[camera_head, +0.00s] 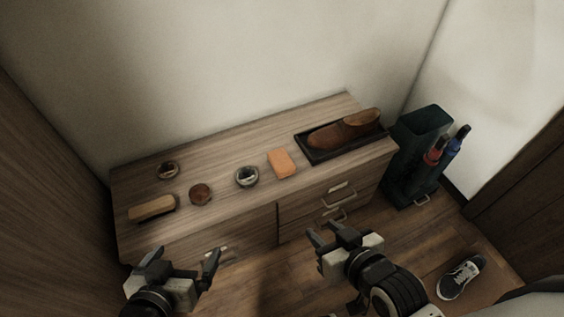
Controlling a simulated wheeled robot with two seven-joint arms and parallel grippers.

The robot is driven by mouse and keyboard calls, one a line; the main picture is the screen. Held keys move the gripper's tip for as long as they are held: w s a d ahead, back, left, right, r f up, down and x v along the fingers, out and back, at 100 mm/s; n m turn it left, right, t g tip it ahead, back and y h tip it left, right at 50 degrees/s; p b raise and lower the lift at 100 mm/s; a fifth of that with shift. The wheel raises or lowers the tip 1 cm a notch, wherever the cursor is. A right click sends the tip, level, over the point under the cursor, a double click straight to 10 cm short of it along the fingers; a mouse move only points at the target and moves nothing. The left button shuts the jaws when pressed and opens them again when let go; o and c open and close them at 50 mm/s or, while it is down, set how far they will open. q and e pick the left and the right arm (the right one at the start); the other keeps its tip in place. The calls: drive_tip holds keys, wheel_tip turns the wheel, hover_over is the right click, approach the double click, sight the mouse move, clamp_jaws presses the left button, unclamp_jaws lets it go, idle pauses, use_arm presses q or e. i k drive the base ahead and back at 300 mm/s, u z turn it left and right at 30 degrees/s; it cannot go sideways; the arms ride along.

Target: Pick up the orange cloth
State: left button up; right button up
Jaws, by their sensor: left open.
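The orange cloth (282,163) lies as a small folded block on the wooden cabinet top (228,155), right of its middle. My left gripper (182,262) is open and empty, in front of the cabinet at its left part, below and left of the cloth. My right gripper (325,240) is in front of the drawers, below and right of the cloth. Its fingers look apart with nothing between them. Neither gripper touches the cloth.
Left of the cloth are a round tin (246,177), a brown round item (201,194), another small tin (167,170) and a brush (152,208). A dark umbrella stand (413,157) stands beside the cabinet. A sneaker (461,277) is on the floor.

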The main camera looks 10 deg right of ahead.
sight(283, 164)
drive_tip(key=u, duration=0.2)
drive_tip(key=k, duration=0.6)
drive_tip(key=u, duration=0.7)
drive_tip(key=k, duration=0.45)
drive_tip(key=z, duration=0.95)
drive_tip(key=i, duration=1.55)
drive_tip(key=u, duration=0.95)
